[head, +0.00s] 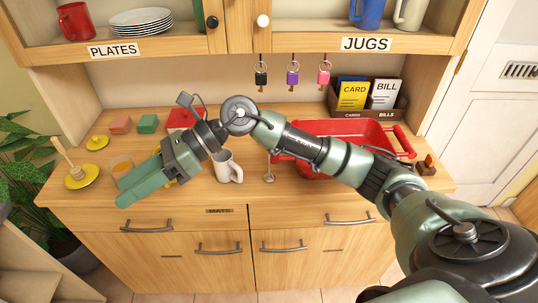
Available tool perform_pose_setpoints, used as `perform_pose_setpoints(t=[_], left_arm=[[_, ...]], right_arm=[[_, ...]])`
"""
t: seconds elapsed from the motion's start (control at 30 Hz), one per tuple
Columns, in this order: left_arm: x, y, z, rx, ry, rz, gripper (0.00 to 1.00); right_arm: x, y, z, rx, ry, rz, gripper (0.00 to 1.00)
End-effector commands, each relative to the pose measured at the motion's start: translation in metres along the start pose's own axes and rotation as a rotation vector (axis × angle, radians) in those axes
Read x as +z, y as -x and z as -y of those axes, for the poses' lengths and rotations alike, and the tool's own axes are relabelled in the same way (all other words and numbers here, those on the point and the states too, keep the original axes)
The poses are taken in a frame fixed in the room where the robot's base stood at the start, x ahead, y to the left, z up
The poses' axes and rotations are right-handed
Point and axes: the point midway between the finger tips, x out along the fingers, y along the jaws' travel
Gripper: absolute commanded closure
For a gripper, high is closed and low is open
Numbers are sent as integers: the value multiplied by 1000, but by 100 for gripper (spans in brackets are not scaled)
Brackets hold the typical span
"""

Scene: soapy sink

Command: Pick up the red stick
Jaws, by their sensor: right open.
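I cannot make out a clear red stick in the head view. A red tub (368,132) with red handles sits on the right of the wooden counter, and my right arm crosses in front of it and hides part of it. My right gripper (122,189) is over the left front of the counter, fingers pointing left and down, open with nothing seen between them. A small red object (180,119) lies behind it, partly covered by my arm. My left gripper is not in view.
A white mug (228,167) stands right of my gripper. A glass of amber liquid (122,166) is close to the fingers. A yellow dish (82,178) with a wooden dipper stands at far left. A card holder (368,100) is at the back right. The counter's front strip is mostly clear.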

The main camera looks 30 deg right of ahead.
Motion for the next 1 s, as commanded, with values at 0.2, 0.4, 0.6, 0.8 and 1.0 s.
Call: perform_pose_setpoints(t=[0.2, 0.4, 0.6, 0.8, 1.0], left_arm=[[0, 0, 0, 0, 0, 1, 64], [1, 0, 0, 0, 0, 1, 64], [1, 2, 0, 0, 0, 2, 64], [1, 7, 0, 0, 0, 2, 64], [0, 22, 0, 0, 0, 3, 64]], right_arm=[[-74, 132, 72, -167, 216, -728, 58], [-88, 257, 86, -266, 160, -1133, 58], [-94, 293, 83, -284, 115, -1243, 58], [-114, 286, 89, -283, 115, -1242, 58], [-139, 280, 95, -280, 114, -1241, 58]])
